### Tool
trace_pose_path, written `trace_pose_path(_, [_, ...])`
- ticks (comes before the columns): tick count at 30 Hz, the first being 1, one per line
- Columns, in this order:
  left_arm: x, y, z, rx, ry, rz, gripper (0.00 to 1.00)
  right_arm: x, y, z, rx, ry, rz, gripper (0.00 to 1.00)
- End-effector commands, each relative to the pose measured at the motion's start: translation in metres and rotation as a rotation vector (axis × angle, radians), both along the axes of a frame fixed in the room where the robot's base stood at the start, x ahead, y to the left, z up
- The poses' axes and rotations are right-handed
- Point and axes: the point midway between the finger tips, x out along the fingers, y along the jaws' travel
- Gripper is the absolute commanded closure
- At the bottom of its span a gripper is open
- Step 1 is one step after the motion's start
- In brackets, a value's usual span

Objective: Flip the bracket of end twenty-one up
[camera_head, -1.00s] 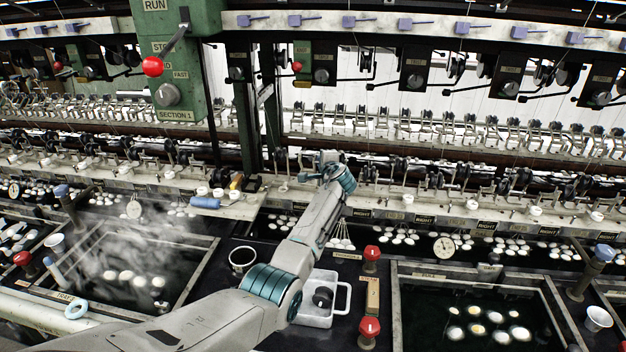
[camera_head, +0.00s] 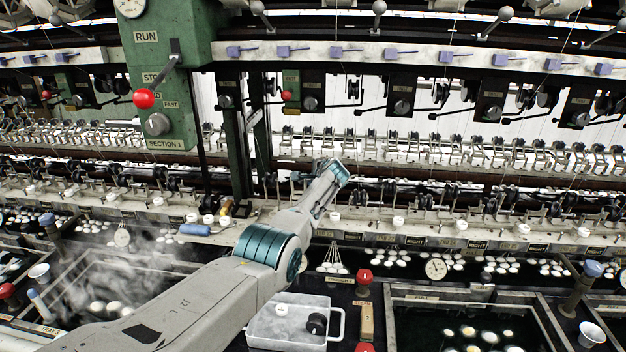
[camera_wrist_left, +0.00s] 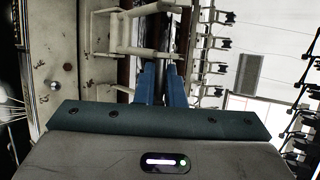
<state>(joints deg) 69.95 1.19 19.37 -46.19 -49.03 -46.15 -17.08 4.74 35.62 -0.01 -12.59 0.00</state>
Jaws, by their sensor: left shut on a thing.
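My left arm reaches from the lower left to the machine in the head view, where its fingertips are hidden behind the wrist. In the left wrist view my left gripper (camera_wrist_left: 161,72) is shut, its two blue fingers close together at a pale metal bracket (camera_wrist_left: 98,33). The bracket is an open frame of pale bars, and the fingers are on its lower bar. The exact contact is small and partly hidden. In the head view a row of similar brackets (camera_head: 420,150) runs along the machine; I cannot read an end number on the held one. My right gripper is not in view.
A green control post (camera_head: 165,60) with a red-knobbed lever (camera_head: 144,98) stands left of the arm. Below are a steaming basin, a white tray (camera_head: 262,330), red knobs (camera_head: 365,276) and a dark basin with cocoons (camera_head: 468,333). Spindles and threads crowd the arm.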

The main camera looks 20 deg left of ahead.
Motion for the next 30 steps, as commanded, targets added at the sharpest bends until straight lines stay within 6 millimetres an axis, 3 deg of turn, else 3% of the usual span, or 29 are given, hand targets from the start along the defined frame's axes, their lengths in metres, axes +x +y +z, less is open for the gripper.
trace_pose_path(7, [0.001,0.0,0.002,0.001,-0.005,-0.001,1.0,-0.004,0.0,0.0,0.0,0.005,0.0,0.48])
trace_pose_path(9, [0.001,0.0,0.003,0.001,-0.005,-0.001,0.81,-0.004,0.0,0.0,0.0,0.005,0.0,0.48])
trace_pose_path(11, [0.001,0.0,0.002,0.001,-0.005,-0.001,0.7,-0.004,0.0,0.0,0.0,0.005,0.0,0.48])
trace_pose_path(30, [-0.01,-0.01,0.011,0.002,-0.005,0.001,0.7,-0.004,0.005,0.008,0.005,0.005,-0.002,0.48])
